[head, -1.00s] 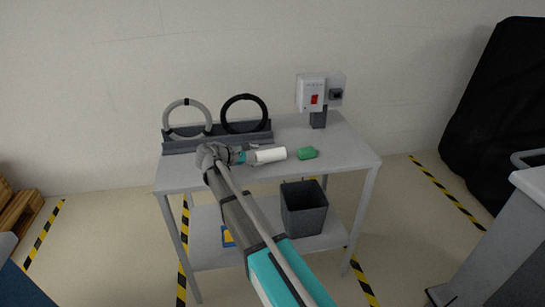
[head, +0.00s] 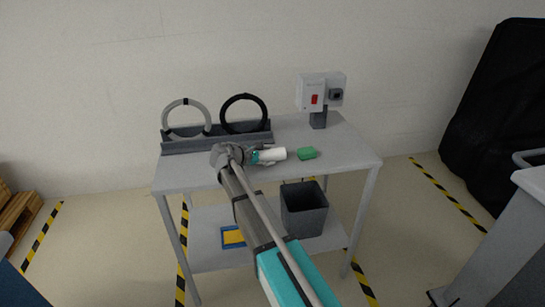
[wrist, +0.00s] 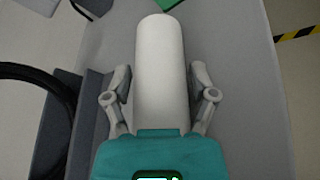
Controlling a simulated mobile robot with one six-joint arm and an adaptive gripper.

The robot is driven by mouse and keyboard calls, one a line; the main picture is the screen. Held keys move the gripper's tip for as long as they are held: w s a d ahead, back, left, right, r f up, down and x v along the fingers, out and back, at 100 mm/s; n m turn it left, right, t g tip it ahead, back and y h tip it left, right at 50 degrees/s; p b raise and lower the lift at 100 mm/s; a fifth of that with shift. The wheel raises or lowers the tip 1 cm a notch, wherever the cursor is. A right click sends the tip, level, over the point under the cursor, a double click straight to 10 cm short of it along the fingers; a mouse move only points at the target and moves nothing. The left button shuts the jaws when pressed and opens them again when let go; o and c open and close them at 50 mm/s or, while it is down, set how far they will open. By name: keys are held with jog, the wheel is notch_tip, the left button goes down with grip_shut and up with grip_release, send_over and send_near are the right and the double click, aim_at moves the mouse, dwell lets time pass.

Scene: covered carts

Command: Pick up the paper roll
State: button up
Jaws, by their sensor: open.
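The white paper roll (head: 273,154) lies on its side on the grey table top, left of a green object. In the wrist view the roll (wrist: 160,70) runs lengthwise up the middle of the picture. My gripper (wrist: 163,88) is open, with one finger on each side of the roll's near part. A gap shows between each finger and the roll. In the head view my gripper (head: 262,157) reaches the roll from the left, and my arm hides part of the table's front edge.
The green object (head: 307,153) lies just right of the roll. A rack (head: 190,145) with a grey ring (head: 168,120) and a black ring (head: 224,112) stands behind. A switch box (head: 309,92) stands at the back right. A dark bin (head: 304,215) is on the lower shelf.

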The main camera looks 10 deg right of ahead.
jog(key=c, duration=0.9)
jog(key=shift+r, duration=0.15)
notch_tip(320, 180, up, 3)
jog(key=p, duration=0.3)
jog(key=shift+s+a+r+p, duration=0.55)
jog(key=shift+s+r+p, duration=1.15)
jog(key=shift+s, duration=0.55)
jog(key=shift+s+a+r+p, duration=0.6)
jog(key=shift+s+r+p, duration=1)
jog(key=shift+s, duration=0.7)
jog(key=shift+s+a+r+p, duration=0.55)
jog(key=shift+s+r+p, duration=1.15)
jog(key=shift+s, duration=0.55)
jog(key=shift+f, duration=0.1)
